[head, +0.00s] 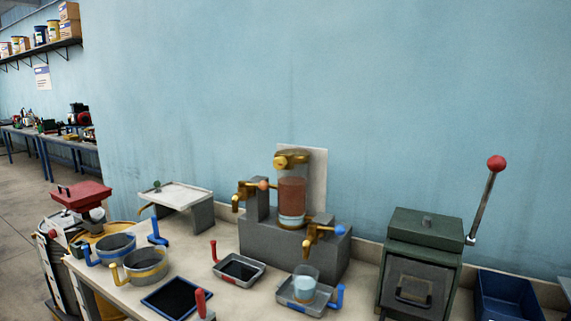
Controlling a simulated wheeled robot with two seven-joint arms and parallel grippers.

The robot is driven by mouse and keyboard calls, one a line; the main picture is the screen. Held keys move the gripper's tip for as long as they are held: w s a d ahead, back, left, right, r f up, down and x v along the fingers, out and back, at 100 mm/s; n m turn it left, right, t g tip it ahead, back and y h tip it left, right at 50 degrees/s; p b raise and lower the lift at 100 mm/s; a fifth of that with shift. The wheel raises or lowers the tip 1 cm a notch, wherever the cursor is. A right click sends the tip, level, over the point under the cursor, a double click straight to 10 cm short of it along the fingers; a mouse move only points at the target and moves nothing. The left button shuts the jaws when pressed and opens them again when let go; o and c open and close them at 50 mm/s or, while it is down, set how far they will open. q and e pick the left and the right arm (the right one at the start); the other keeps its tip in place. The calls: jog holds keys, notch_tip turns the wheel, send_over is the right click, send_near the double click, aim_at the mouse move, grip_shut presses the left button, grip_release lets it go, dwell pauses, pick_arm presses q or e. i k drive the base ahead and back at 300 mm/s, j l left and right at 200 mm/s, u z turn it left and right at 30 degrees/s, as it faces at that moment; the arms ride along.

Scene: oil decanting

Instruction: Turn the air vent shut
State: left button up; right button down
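A clear decanting vessel (292,190) stands on a grey stepped block, with reddish-brown liquid above a paler layer at the bottom. A brass fitting (291,160) sits at the vessel's top and looks like the air vent; it is too small to tell whether it is turned open or shut. A brass tap with an orange knob (263,185) is at the vessel's left, and a brass tap with a blue knob (340,230) is at the lower right. Neither of my grippers shows in the head view.
A glass beaker (304,285) stands in a grey tray (287,299) under the right tap. Another shallow tray (239,270) lies left of it. Two pots (117,247) are at the left. A dark green box with a red-knobbed lever (496,163) and a blue bin (505,297) are at the right.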

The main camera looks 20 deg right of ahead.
aim_at(280, 163)
jog(key=i+j+z, duration=0.15)
jog(key=z, duration=0.25)
jog(key=i+j+z, duration=0.15)
jog(key=z, duration=0.25)
jog(key=j, duration=0.1)
